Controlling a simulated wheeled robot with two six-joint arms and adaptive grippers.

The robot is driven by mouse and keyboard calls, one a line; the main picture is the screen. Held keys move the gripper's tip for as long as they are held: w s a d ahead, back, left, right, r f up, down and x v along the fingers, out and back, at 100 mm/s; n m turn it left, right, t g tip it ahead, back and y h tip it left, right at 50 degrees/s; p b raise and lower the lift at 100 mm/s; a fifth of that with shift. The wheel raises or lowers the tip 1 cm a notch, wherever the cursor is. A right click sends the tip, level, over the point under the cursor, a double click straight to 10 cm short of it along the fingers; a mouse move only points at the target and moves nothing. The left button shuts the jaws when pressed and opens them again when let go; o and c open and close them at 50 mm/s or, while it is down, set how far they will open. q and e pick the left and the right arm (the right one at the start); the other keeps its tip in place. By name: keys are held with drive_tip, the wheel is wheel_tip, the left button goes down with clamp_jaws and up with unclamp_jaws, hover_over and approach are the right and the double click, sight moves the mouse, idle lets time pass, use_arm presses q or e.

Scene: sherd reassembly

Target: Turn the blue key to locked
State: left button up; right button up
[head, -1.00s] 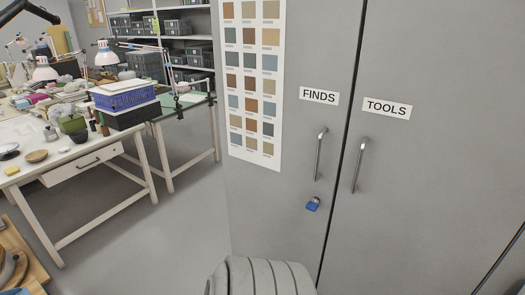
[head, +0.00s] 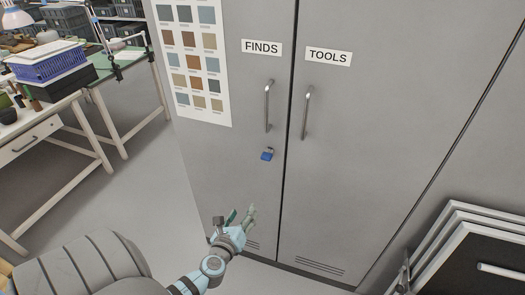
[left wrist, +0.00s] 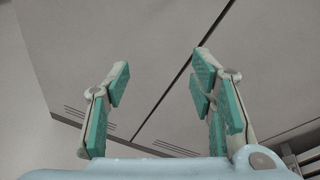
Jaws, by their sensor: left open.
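The blue key (head: 267,155) sits in the lock on the left cabinet door, below the handle of the door labelled FINDS. Its exact angle is too small to tell. My left gripper (head: 243,215) is in front of the lower part of that door, below the key and apart from it. In the left wrist view the left gripper (left wrist: 155,85) is open and empty, with its fingers spread before the grey doors; the key does not show there. My right gripper is not in view.
The FINDS door (head: 225,170) and TOOLS door (head: 350,170) are shut, each with a vertical handle. A colour chart (head: 195,60) hangs on the cabinet at left. Dark panels (head: 465,245) lean at lower right. Worktables stand at left; floor between is clear.

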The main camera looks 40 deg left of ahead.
sight(265, 160)
use_arm(q)
drive_tip(key=w+d+r+m+t, duration=0.1)
drive_tip(key=w+r+m+t, duration=0.15)
drive_tip(key=r, duration=0.35)
drive_tip(key=w+r+m+t, duration=0.1)
drive_tip(key=r+m, duration=0.2)
drive_tip(key=r, duration=0.3)
drive_tip(key=x, duration=0.4)
drive_tip(key=b+x, duration=0.1)
drive_tip(key=x, duration=0.3)
drive_tip(key=f+x, duration=0.1)
drive_tip(key=x, duration=0.3)
drive_tip(key=shift+w+a+f+b, duration=0.1)
drive_tip(key=shift+w+b, duration=0.15)
drive_tip(key=shift+b, duration=0.15)
drive_tip(key=shift+w+a, duration=0.1)
drive_tip(key=shift+w, duration=0.25)
drive_tip(key=shift+w+a, duration=0.1)
drive_tip(key=shift+w, duration=0.1)
drive_tip(key=shift+c, duration=0.2)
drive_tip(key=c, duration=1.1)
